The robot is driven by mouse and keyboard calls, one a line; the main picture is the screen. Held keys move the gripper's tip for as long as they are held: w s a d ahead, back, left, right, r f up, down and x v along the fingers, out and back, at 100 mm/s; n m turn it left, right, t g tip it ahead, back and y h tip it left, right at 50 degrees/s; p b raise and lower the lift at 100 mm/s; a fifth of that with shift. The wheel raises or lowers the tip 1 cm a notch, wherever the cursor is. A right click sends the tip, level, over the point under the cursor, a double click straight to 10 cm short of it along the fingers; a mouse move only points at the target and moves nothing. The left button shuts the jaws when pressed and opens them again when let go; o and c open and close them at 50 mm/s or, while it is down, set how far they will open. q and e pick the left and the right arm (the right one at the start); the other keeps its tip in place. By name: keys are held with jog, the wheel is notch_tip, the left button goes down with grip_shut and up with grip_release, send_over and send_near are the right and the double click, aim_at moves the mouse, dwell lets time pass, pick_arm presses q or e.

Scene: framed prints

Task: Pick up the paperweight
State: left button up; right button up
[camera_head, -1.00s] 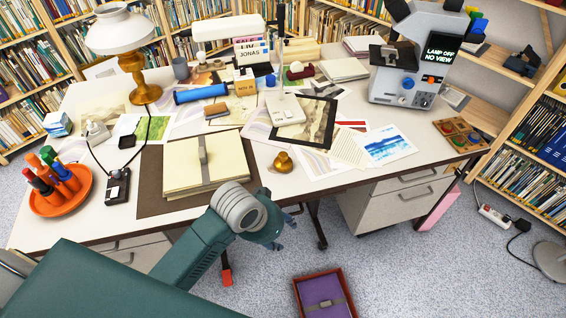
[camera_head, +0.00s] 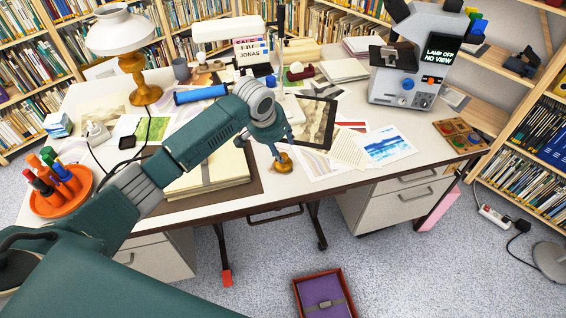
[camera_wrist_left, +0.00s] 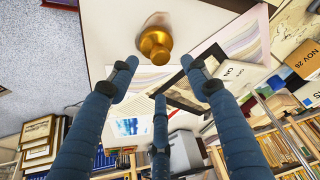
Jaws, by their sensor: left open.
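The paperweight (camera_head: 283,163) is a small brass piece with a round knob on a wider base. It stands on the white desk (camera_head: 330,187) near the front edge, right of the folder stack. It also shows in the left wrist view (camera_wrist_left: 155,45), just beyond the fingertips. My left gripper (camera_head: 281,150) is open, with its fingers pointing down just above the paperweight and partly covering it in the head view. In the left wrist view my left gripper (camera_wrist_left: 160,78) has its three blue fingers spread and empty. My right gripper is not in view.
The cream folder stack (camera_head: 210,176) lies left of the paperweight, partly behind my left arm. Printed sheets (camera_head: 388,146) and a dark-framed print (camera_head: 318,120) lie to the right and behind. An orange tray of pens (camera_head: 62,198) stands at the left. A microscope (camera_head: 400,75) stands at the back right.

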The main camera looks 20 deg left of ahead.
aim_at(283, 155)
pick_arm(q)
jog(key=p+x, duration=0.1)
jog(key=x, duration=0.5)
jog(key=shift+a+f, duration=0.1)
jog(key=shift+f, duration=0.3)
jog(key=c, duration=1.2)
grip_shut()
jog(key=shift+w+r, duration=0.1)
